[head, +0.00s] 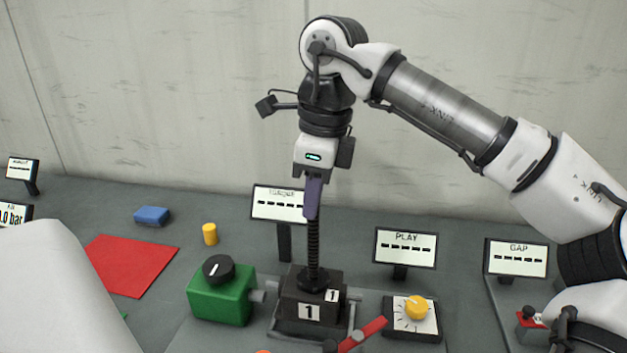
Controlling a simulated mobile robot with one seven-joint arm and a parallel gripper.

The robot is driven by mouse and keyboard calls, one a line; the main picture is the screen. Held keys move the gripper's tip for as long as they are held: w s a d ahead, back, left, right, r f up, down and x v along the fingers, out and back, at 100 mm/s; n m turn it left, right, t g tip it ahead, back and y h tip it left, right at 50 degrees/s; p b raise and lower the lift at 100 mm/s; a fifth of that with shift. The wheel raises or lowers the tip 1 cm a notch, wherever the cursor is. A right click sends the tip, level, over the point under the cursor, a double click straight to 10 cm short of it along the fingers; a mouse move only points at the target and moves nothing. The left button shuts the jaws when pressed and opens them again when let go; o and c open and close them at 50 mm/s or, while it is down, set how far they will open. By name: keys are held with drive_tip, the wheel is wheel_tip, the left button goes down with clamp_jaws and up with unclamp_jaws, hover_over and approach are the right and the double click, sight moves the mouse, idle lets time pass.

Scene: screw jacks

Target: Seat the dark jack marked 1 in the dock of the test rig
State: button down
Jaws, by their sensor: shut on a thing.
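The dark jack marked 1 (300,302) stands upright in the middle of the front area, with white labels "1" on its faces. Its threaded screw (313,242) rises from the body. My gripper (312,205) points down and is shut on the top of the jack's screw. The jack's base is within or just above the metal frame of the dock (352,318) on the test rig (205,340); I cannot tell whether it rests fully down. The jaws hide the screw's top end.
A green block with a black knob (222,300) stands close left of the jack. A red lever (362,334) lies in front right, near a yellow dial (417,308). Display panels (405,246) stand behind. A red mat (130,265), blue block (152,215) and yellow cylinder (210,234) are left.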

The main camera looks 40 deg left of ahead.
drive_tip(key=shift+f, duration=1.75)
drive_tip(key=c, duration=1.8)
unclamp_jaws()
drive_tip(key=shift+f, duration=0.2)
drive_tip(key=o, duration=0.5)
drive_tip(key=shift+c, duration=0.2)
drive_tip(key=shift+r, duration=0.1)
wheel_tip(320, 180, up, 12)
drive_tip(key=d, duration=0.1)
drive_tip(key=shift+w+d, duration=0.2)
drive_tip(key=shift+w, duration=0.15)
